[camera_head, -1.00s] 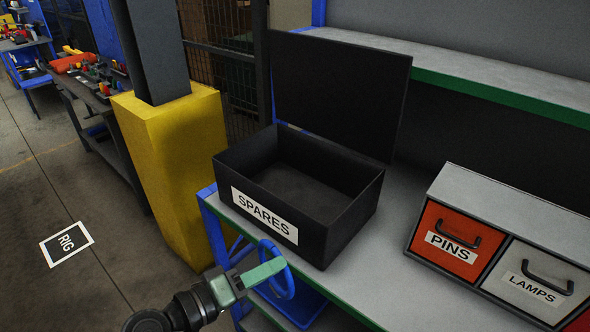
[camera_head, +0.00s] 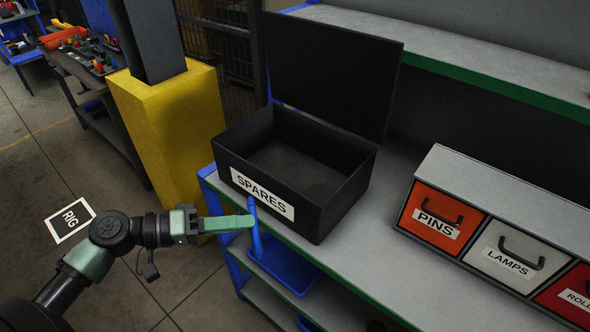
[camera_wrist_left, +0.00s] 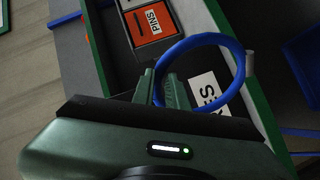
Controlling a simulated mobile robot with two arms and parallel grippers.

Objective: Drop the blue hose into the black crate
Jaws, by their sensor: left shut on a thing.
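The black crate (camera_head: 341,207) stands on the grey bench top, its lid (camera_head: 330,75) raised at the back and a SPARES label on its front. Its inside looks empty. My left gripper (camera_head: 250,221) is shut on the blue hose (camera_head: 256,238), just in front of the crate's left front side and outside it. The hose appears nearly edge-on in the head view. In the left wrist view the hose (camera_wrist_left: 241,70) is a ring held at one side between the fingers (camera_wrist_left: 163,88), with the SPARES label behind it. My right gripper is out of view.
A drawer unit (camera_head: 535,207) marked PINS and LAMPS stands right of the crate. A raised shelf (camera_head: 480,68) runs behind. A blue bin (camera_head: 288,268) sits below the bench top. A yellow post base (camera_head: 175,140) stands to the left.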

